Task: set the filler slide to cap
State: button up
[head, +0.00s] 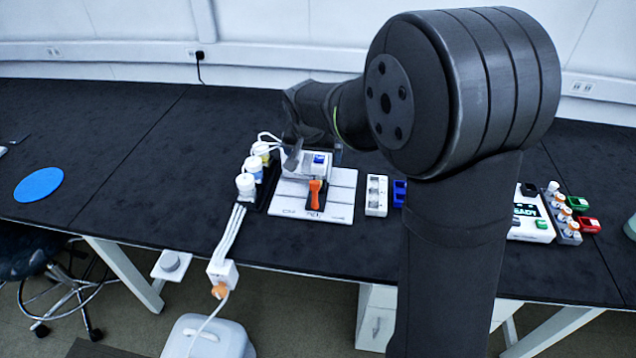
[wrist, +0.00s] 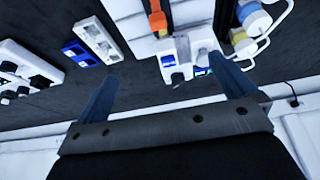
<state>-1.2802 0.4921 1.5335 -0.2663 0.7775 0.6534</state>
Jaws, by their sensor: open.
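The filler appears to be the white unit (head: 318,166) with a blue patch, on a pale grooved base plate (head: 338,208). An orange handle (head: 315,192) stands out at its front; I cannot tell if it is the slide, and no cap marking is legible. In the wrist view the white unit (wrist: 186,50) lies between and beyond my fingertips, with the orange handle (wrist: 157,18) above it. My gripper (wrist: 163,67) is open, with nothing between its fingers. In the head view my gripper (head: 293,152) is partly hidden, beside and behind the unit.
Bottles with yellow, blue and white caps (head: 246,186) and white tubes stand just left of the plate. A white rack (head: 376,195) and a blue block (head: 399,192) stand right. A white device (head: 530,226) is further right.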

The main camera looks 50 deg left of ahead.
aim_at(315, 182)
jog(key=shift+s+d+r, duration=0.2)
jog(key=shift+r, duration=0.45)
jog(key=c, duration=1.1)
jog(key=w+a+r+g+h, duration=0.3)
notch_tip(315, 182, down, 17)
jog(key=shift+s+f, duration=0.1)
jog(key=shift+s, duration=0.05)
